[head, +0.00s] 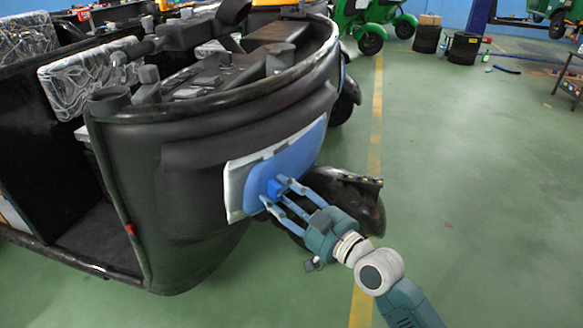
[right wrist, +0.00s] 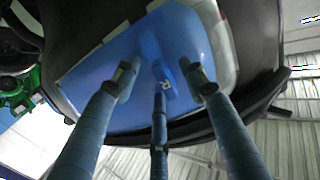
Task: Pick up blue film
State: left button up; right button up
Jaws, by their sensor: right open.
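The blue film (head: 299,156) lies flat on the curved side of the black rickshaw body, on a white-edged panel. A small blue tab stands out from it (head: 274,188). My right gripper (head: 276,191) is at the lower part of the film, its fingers spread around the tab. I cannot tell whether the fingers touch the film. My left gripper is not in view.
The black rickshaw body (head: 190,130) fills the left side, with a dark fender (head: 355,205) behind my right gripper. Green vehicles (head: 370,20), stacked tyres (head: 463,48) and a bench (head: 570,80) stand at the back. The green floor (head: 480,190) at right is clear.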

jog(key=c, duration=0.9)
jog(key=shift+c, duration=0.2)
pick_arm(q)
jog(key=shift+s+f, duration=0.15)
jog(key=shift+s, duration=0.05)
pick_arm(e)
jog(key=shift+r, duration=0.1)
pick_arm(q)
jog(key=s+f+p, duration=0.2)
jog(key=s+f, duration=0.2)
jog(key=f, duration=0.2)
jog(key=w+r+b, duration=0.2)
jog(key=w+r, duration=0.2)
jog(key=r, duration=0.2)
pick_arm(e)
jog(key=s+d+r, duration=0.4)
jog(key=s+d, duration=0.2)
jog(key=s, duration=0.2)
jog(key=s+d+r, duration=0.3)
jog(key=s+d, duration=0.4)
jog(key=s, duration=0.1)
jog(key=shift+d+r, duration=0.15)
jog(key=shift+r, duration=0.25)
jog(key=shift+s, duration=0.1)
